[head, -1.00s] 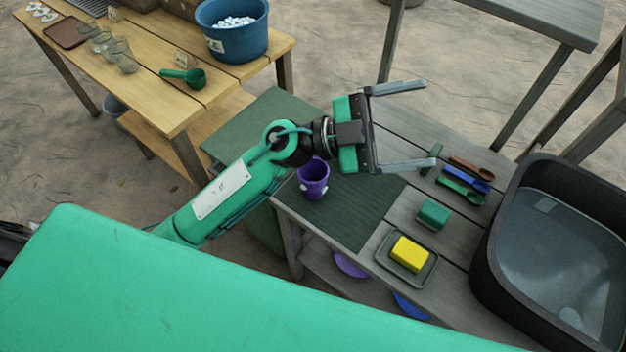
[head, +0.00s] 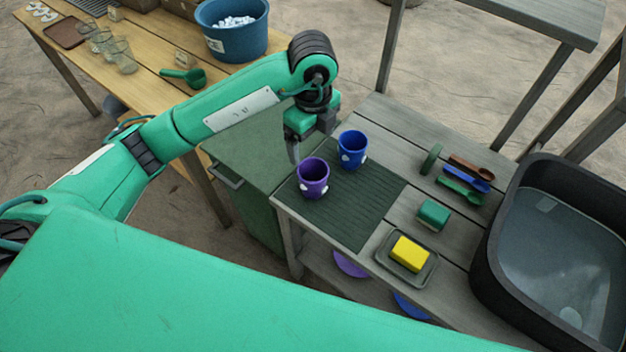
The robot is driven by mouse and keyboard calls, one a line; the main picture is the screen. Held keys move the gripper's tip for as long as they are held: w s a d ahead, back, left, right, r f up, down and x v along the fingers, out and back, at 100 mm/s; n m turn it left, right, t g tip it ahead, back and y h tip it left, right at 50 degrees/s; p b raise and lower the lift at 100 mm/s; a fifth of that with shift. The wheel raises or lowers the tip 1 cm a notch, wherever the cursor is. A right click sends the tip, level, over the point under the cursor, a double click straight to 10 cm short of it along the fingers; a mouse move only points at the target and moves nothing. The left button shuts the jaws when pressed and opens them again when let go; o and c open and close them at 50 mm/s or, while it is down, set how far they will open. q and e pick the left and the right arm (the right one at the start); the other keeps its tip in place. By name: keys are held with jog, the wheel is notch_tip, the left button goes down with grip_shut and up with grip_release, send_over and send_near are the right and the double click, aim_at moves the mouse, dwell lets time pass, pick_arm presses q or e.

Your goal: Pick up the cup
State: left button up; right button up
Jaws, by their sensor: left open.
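A purple cup (head: 313,182) stands upright on the dark ribbed mat (head: 350,215) at the near left of the grey table. A blue cup (head: 352,152) stands upright on the same mat, behind and to the right of it. My left gripper (head: 308,143) points down just behind the purple cup and left of the blue cup. It is open and appears empty; one finger shows clearly and the other is partly hidden. No contact with either cup is clear. My right gripper is out of view.
A black basin (head: 481,262) stands at the right. A yellow sponge on a dish (head: 383,263), a green block (head: 433,213) and several spoons lie on the table. A green cabinet (head: 247,211) adjoins its left end. A wooden table with a blue tub (head: 232,44) stands behind.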

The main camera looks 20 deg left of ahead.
pick_arm(q)
send_near(313, 177)
jog(key=shift+s+d+f, duration=0.1)
jog(key=shift+s+d, duration=0.05)
jog(key=shift+s, duration=0.35)
jog(key=shift+s+d, duration=0.15)
jog(key=shift+s, duration=0.35)
jog(key=shift+f, duration=0.5)
jog(key=f, duration=0.5)
jog(key=shift+s+d, duration=0.1)
jog(key=shift+s, duration=0.15)
jog(key=shift+r, duration=0.1)
jog(key=c, duration=1.1)
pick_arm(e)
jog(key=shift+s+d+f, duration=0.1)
